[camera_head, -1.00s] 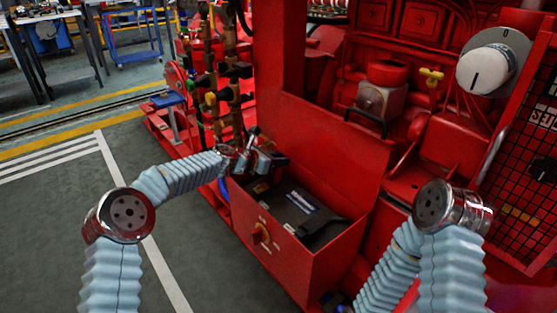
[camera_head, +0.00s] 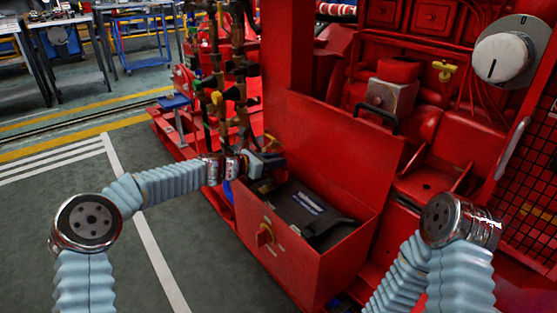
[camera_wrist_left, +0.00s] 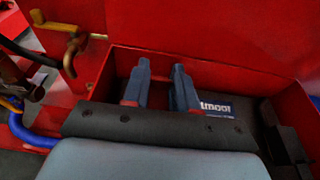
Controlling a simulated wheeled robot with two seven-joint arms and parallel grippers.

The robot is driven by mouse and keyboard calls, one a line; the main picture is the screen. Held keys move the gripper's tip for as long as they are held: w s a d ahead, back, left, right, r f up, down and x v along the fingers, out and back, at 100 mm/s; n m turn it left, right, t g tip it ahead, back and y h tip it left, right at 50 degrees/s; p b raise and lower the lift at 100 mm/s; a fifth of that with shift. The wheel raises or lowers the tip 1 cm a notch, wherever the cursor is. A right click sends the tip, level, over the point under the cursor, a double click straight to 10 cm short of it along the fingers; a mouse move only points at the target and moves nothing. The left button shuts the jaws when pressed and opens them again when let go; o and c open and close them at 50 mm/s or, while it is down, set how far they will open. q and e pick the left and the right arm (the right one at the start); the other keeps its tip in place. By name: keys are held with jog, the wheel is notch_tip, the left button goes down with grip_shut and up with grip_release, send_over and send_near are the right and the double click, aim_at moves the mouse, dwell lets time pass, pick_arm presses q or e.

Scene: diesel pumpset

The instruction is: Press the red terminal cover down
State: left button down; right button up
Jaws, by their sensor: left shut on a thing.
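A black battery (camera_head: 308,208) with a blue-and-white label lies in an open red box; the label also shows in the left wrist view (camera_wrist_left: 215,106). My left gripper (camera_head: 272,163) reaches into the box's far left corner, at the battery's left end. In the left wrist view my gripper (camera_wrist_left: 161,78) has two dark blue fingers with a narrow space between them. Something red shows beside and between the fingers, which fits the red terminal cover (camera_wrist_left: 158,97); its shape and tilt are mostly hidden. My right gripper is out of view; only my right arm shows.
Upright pipes (camera_head: 240,95) stand close behind my left forearm. Red machinery fills the right. A blue hose (camera_wrist_left: 28,130) runs outside the box; open floor lies left.

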pick_arm(q)
jog(key=shift+s+a+f, duration=0.25)
jog(key=shift+a+f, duration=0.1)
jog(key=shift+a, duration=0.1)
dwell(0.3)
jog(key=c, duration=0.9)
grip_release()
jog(key=shift+s, duration=0.1)
jog(key=shift+f, duration=0.1)
jog(key=shift+d, duration=0.1)
jog(key=shift+s, duration=0.1)
jog(key=v, duration=1.4)
jog(key=shift+w+r, duration=0.25)
jog(key=shift+r, duration=0.15)
